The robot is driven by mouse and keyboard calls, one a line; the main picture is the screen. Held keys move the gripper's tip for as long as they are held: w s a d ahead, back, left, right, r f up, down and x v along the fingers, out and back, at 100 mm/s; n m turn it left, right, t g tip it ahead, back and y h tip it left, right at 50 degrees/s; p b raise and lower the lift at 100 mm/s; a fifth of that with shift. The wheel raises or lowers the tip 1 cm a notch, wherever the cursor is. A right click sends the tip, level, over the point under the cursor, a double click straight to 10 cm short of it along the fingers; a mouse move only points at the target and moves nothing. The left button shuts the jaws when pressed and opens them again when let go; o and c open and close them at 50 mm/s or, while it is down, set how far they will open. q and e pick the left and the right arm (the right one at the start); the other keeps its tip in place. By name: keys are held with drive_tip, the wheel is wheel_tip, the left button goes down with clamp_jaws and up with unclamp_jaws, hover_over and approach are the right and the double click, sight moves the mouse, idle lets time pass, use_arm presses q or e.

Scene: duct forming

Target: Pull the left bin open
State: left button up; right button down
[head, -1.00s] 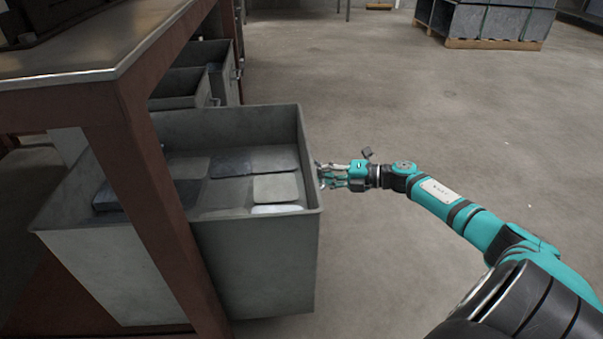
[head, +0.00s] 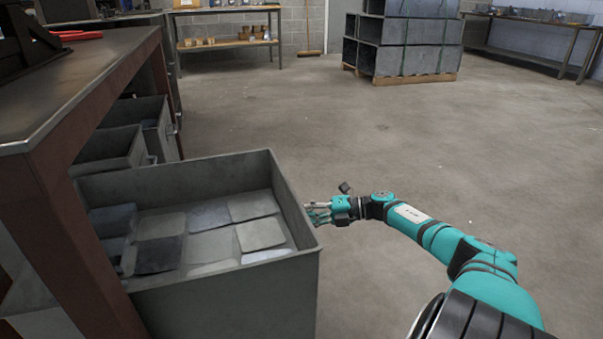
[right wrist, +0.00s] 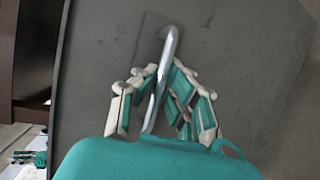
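The near grey metal bin (head: 225,300) stands pulled out from under the workbench, its open top showing several flat grey plates (head: 262,234). My right gripper (head: 312,208) is at the bin's outer front face. In the right wrist view, its fingers (right wrist: 160,75) are closed around the silver bar handle (right wrist: 169,42) on the grey bin front. Their inner contact is partly hidden. A small teal part of mine at the lower left edge there looks like my left gripper (right wrist: 28,158), too small to read. My left arm is not in the head view.
The workbench (head: 90,75) with brown legs overhangs the bin on the left. Other grey bins (head: 108,150) sit farther along under it. Open concrete floor lies to the right. A pallet of grey ducts (head: 405,45) stands far back.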

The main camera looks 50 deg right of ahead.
drive_tip(key=c, duration=1.4)
unclamp_jaws()
drive_tip(key=v, duration=1.2)
